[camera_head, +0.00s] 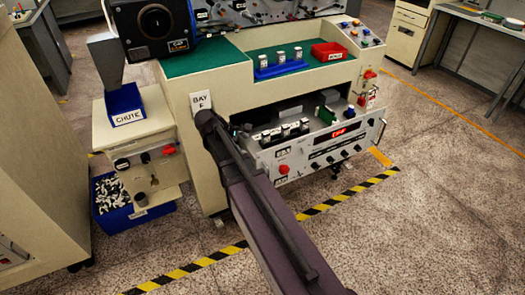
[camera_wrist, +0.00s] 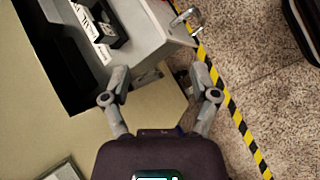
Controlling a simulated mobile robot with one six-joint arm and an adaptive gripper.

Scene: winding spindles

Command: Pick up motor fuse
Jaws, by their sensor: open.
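An open drawer with a grey front panel (camera_head: 325,148) juts from the beige machine. Inside it stands a row of small black holders with pale parts (camera_head: 284,132), probably fuses; I cannot tell which is the motor fuse. In the wrist view, a black holder (camera_wrist: 103,22) and white labels show inside the drawer at the top. My gripper (camera_wrist: 160,76) is open and empty, with its fingers spread beside the drawer's grey corner. The holder lies beyond the fingertips, up and to the left. In the head view my arm hides part of the drawer's left end.
A metal handle (camera_wrist: 184,20) sticks out of the drawer front near my right finger. The green shelf above holds a blue rack (camera_head: 280,67) with several canisters and a red bin (camera_head: 327,53). A blue chute bin (camera_head: 125,103) stands left. Striped floor tape (camera_head: 340,197) runs in front.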

